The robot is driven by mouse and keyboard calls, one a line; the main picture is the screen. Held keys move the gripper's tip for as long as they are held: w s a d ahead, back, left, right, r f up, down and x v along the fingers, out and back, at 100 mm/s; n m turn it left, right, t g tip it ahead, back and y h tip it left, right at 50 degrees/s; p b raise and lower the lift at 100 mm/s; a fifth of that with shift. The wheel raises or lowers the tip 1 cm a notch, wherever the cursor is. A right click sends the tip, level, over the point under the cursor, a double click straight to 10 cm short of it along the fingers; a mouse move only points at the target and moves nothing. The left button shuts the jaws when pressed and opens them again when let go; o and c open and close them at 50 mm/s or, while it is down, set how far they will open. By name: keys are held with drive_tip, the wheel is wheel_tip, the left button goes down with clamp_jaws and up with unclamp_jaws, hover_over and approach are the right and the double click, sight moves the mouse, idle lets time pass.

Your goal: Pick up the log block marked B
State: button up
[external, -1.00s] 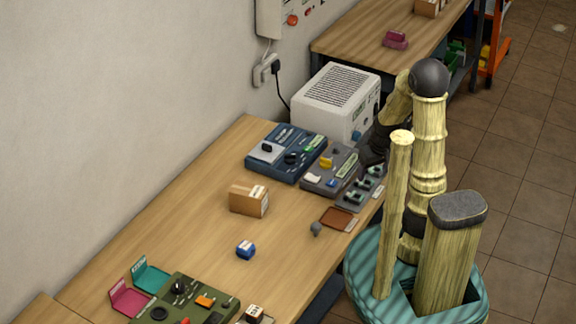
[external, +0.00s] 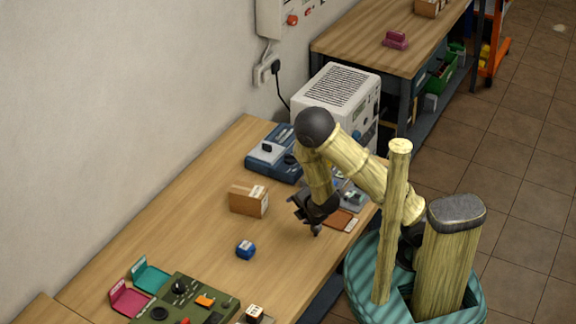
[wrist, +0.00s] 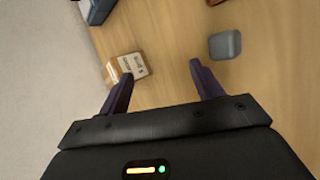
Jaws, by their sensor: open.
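No letter B is readable, so I cannot tell which block is marked B. A small blue block (external: 246,250) with a pale label sits on the bench. A small grey block (wrist: 225,44) lies on the wood right of my fingers in the wrist view; in the external view my gripper partly hides that area. My gripper (wrist: 161,72) is open and empty above the bench. In the external view, my gripper (external: 306,214) is right of a cardboard box.
The labelled cardboard box (external: 248,199) stands mid-bench and shows in the wrist view (wrist: 130,68). A blue device (external: 268,153) and white unit (external: 337,99) are behind. A green panel (external: 188,304) and pink and teal holders are in front. The bench between is mostly clear.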

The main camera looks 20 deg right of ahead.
sight(249, 247)
drive_tip(key=s+a+n+t+y, duration=0.1)
drive_tip(key=a+n, duration=0.2)
drive_tip(key=n, duration=0.1)
drive_tip(key=s+a+n+y, duration=0.1)
drive_tip(key=a+n+y, duration=0.1)
drive_tip(key=n, duration=0.3)
drive_tip(key=s+a+f+n+t+y, duration=0.1)
drive_tip(key=s+a+n+y, duration=0.1)
drive_tip(key=a+n, duration=0.2)
drive_tip(key=shift+s+a+f+t, duration=0.1)
drive_tip(key=shift+a+t, duration=0.1)
drive_tip(key=shift+t, duration=0.1)
drive_tip(key=s+a+f+n, duration=0.1)
drive_tip(key=n, duration=0.1)
drive_tip(key=s+a+n+y+b, duration=0.1)
drive_tip(key=s+a+n, duration=0.1)
drive_tip(key=s+a+f+n+g+y+b, duration=0.1)
drive_tip(key=n, duration=0.1)
drive_tip(key=shift+s+a+f+n, duration=0.15)
drive_tip(key=shift+s+f+n, duration=0.15)
drive_tip(key=shift+n, duration=0.1)
drive_tip(key=shift+s+a+n, duration=0.2)
drive_tip(key=shift+a+n, duration=0.05)
drive_tip(key=shift+n, duration=0.15)
drive_tip(key=shift+w+a+f+g, duration=0.35)
drive_tip(key=shift+w+a, duration=0.1)
drive_tip(key=shift+w, duration=0.15)
drive_tip(key=x, duration=0.5)
drive_tip(key=shift+w+a, duration=0.25)
drive_tip(key=shift+a, duration=0.05)
